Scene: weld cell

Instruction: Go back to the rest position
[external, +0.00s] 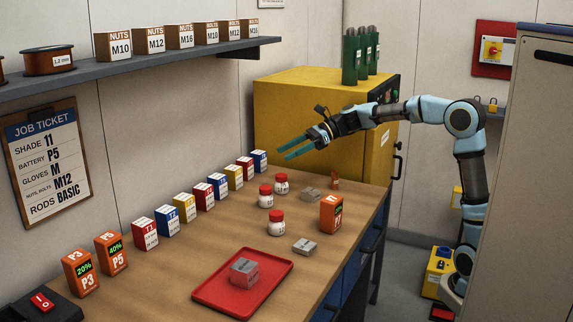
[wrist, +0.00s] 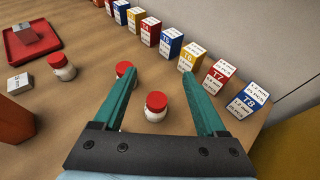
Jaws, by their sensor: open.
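My gripper (external: 294,148) is raised above the far end of the workbench, in front of the yellow cabinet. Its two green fingers are apart with nothing between them in the external view. In the wrist view my gripper (wrist: 165,90) points down over the bench, and a red-capped white jar (wrist: 156,107) shows on the bench below, between the fingers. My arm reaches in from the right. No object is held.
The workbench (external: 190,255) carries a row of coloured boxes (external: 189,207), several red-capped jars (external: 277,219), orange packs (external: 331,213) and a red tray (external: 215,295) with a grey block (external: 244,271). A yellow cabinet (external: 290,105) with green cylinders (external: 350,58) stands behind. A shelf (external: 150,62) hangs left.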

